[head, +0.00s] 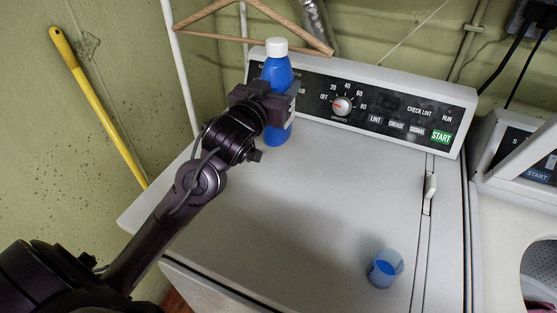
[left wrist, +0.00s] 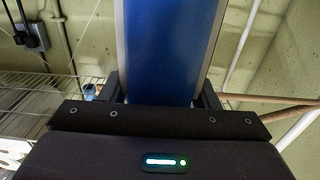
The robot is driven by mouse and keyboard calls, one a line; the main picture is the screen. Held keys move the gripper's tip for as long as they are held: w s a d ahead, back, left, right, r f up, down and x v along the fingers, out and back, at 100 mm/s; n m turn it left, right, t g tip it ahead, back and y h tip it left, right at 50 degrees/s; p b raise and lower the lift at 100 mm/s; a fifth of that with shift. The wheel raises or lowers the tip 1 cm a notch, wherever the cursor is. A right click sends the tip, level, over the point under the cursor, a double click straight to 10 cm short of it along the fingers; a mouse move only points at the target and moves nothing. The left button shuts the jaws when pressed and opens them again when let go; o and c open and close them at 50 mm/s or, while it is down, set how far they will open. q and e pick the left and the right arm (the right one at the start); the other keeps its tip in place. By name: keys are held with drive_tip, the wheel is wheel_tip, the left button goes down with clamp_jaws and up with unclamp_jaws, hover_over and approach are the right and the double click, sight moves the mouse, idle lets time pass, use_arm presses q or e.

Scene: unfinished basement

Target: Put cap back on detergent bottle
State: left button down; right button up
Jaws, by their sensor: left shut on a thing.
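The detergent bottle (head: 277,72) is blue with a white top (head: 276,47). It is upright at the back left of the machine's lid, in front of the control panel. I cannot tell whether its base touches the lid. My left gripper (head: 270,97) is shut around the bottle's middle and hides part of it. In the left wrist view the blue bottle (left wrist: 170,50) fills the space between the fingers. A blue translucent cup-shaped cap (head: 384,268) sits apart on the lid at the front right. My right gripper is not in view.
The white machine's lid (head: 300,210) is clear between bottle and cap. A control panel (head: 365,103) rises behind it, with a wooden hanger (head: 250,40) above. A yellow pole (head: 100,110) leans at the left wall. A second machine (head: 515,170) stands at the right.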

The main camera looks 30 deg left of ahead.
use_arm(q)
wheel_tip(320, 180, down, 6)
drive_tip(key=shift+w+r, duration=0.1)
drive_tip(key=shift+f, duration=0.2)
wheel_tip(320, 180, down, 3)
drive_tip(key=shift+f, duration=0.35)
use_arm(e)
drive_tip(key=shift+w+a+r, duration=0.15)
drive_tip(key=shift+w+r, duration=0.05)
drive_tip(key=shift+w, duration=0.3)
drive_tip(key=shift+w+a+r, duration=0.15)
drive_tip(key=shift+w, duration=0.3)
use_arm(q)
drive_tip(key=c, duration=0.5)
unclamp_jaws()
drive_tip(key=shift+f, duration=0.2)
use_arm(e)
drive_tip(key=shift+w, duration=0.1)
use_arm(q)
drive_tip(key=shift+r, duration=0.15)
